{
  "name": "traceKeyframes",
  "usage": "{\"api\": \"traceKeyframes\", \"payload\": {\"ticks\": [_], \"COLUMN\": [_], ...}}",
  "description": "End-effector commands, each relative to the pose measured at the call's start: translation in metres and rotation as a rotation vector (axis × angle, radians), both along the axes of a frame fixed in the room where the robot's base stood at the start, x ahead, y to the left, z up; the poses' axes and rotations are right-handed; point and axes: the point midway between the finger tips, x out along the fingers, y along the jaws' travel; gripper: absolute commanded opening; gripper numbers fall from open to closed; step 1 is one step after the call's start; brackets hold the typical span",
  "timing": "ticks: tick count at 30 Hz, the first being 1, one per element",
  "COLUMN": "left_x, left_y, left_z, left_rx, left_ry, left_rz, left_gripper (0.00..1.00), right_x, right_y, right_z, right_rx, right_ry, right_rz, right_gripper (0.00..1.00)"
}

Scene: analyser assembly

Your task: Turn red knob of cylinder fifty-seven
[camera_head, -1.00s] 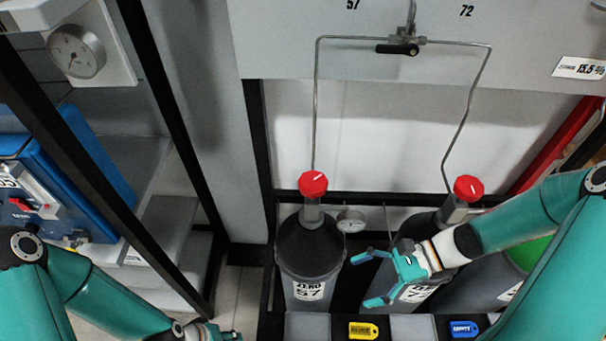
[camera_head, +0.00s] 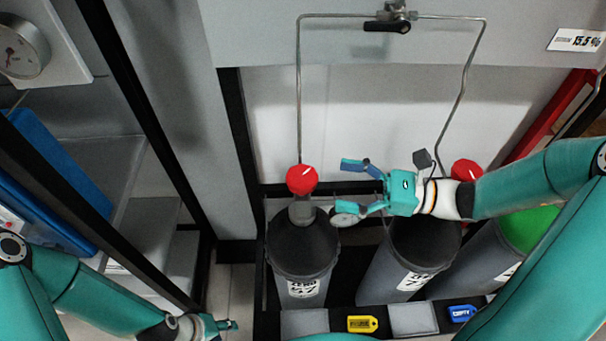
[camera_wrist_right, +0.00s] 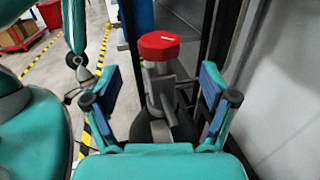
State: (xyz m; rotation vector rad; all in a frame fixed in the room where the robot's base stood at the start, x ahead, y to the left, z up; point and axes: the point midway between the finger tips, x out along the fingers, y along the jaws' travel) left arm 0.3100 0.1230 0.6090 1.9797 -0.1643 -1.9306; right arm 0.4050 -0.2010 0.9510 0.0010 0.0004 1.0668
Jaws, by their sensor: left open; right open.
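Cylinder fifty-seven (camera_head: 301,250) is a dark grey gas cylinder standing upright in the rack, with a blurred label low on its front. Its red knob (camera_head: 302,179) has a white mark on top. In the right wrist view the red knob (camera_wrist_right: 159,45) sits on its grey valve, beyond and between the spread fingers. My right gripper (camera_head: 354,187) is open and empty, just right of the red knob, its fingers pointing left towards it and apart from it. My left gripper (camera_head: 231,325) is at the bottom left, open, away from the cylinders.
A second grey cylinder (camera_head: 408,255) stands to the right; its red knob (camera_head: 466,171) is partly behind my right arm. A green-topped cylinder (camera_head: 530,228) is further right. Yellow (camera_head: 361,324) and blue (camera_head: 462,313) tags lie in front. A thin pipe (camera_head: 299,100) rises behind the knob.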

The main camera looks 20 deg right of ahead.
Motion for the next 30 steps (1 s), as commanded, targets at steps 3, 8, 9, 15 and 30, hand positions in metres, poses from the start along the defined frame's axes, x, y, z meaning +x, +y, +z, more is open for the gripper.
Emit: {"api": "traceKeyframes", "payload": {"ticks": [3, 8, 9, 15, 30], "left_x": [0.000, 0.000, 0.000, 0.000, 0.000], "left_y": [0.000, 0.000, 0.000, 0.000, 0.000], "left_z": [0.003, 0.005, 0.006, 0.007, 0.007], "left_rx": [0.000, 0.000, 0.000, 0.000, 0.000], "left_ry": [0.000, 0.000, 0.000, 0.000, 0.000], "left_rz": [0.000, 0.000, 0.000, 0.000, 0.000], "left_gripper": [0.42, 0.42, 0.42, 0.42, 0.42], "right_x": [0.012, 0.026, 0.029, 0.038, 0.040], "right_y": [0.025, 0.051, 0.055, 0.069, 0.072], "right_z": [0.001, 0.001, 0.001, 0.000, 0.000], "right_rx": [0.002, 0.000, 0.001, 0.000, 0.000], "right_ry": [0.000, 0.001, 0.000, 0.000, -0.001], "right_rz": [0.010, 0.008, 0.006, 0.002, 0.003], "right_gripper": [0.84, 0.84, 0.84, 0.84, 0.57]}}
